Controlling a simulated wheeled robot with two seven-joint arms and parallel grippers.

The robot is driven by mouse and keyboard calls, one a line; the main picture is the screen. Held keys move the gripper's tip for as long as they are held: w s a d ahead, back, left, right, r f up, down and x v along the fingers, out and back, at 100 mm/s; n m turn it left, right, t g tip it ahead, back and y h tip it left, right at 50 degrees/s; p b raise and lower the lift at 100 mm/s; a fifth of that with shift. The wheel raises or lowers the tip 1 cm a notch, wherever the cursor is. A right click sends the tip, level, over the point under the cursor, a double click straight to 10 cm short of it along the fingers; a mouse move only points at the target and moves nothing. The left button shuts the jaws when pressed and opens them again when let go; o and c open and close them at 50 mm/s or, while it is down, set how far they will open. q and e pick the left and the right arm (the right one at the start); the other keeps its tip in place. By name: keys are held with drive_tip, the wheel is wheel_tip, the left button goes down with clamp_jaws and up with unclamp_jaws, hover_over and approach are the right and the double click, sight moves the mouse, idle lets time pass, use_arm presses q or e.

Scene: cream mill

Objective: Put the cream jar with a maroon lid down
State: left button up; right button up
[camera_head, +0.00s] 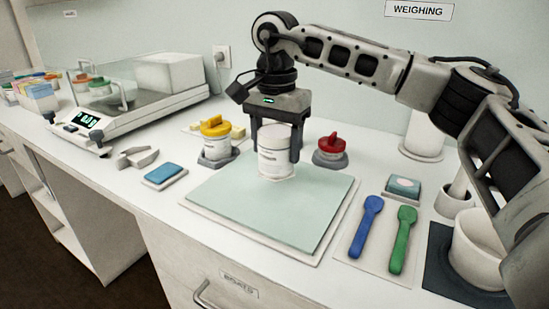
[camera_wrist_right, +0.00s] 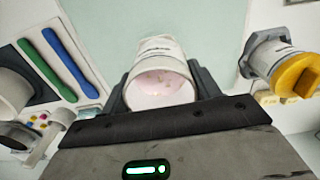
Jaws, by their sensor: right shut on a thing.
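My right gripper (camera_head: 277,150) is shut on a white labelled cream jar (camera_head: 276,158) and holds it upright at the back part of the pale green mat (camera_head: 265,215). I cannot tell whether the jar's base touches the mat. In the right wrist view the held jar (camera_wrist_right: 160,85) shows between the fingers with its top open and a pale pinkish inside. A maroon lid (camera_head: 331,142) sits apart on a grey holder (camera_head: 330,158) right of the jar. My left gripper is not in view.
A jar with a yellow lid (camera_head: 215,126) stands in a grey holder left of the gripper. Blue (camera_head: 366,225) and green (camera_head: 403,238) spatulas lie right of the mat. A balance (camera_head: 130,95) stands at the left, and a mortar (camera_head: 482,250) at the right. The mat's front is clear.

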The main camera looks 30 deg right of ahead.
sight(275, 161)
drive_tip(key=shift+w+f, duration=0.35)
drive_tip(key=shift+f, duration=0.75)
drive_tip(key=shift+w+f, duration=0.1)
drive_tip(key=shift+f, duration=0.8)
drive_tip(key=shift+f, duration=0.1)
drive_tip(key=shift+f, duration=0.15)
drive_tip(key=o, duration=1)
drive_tip(key=shift+d, duration=0.1)
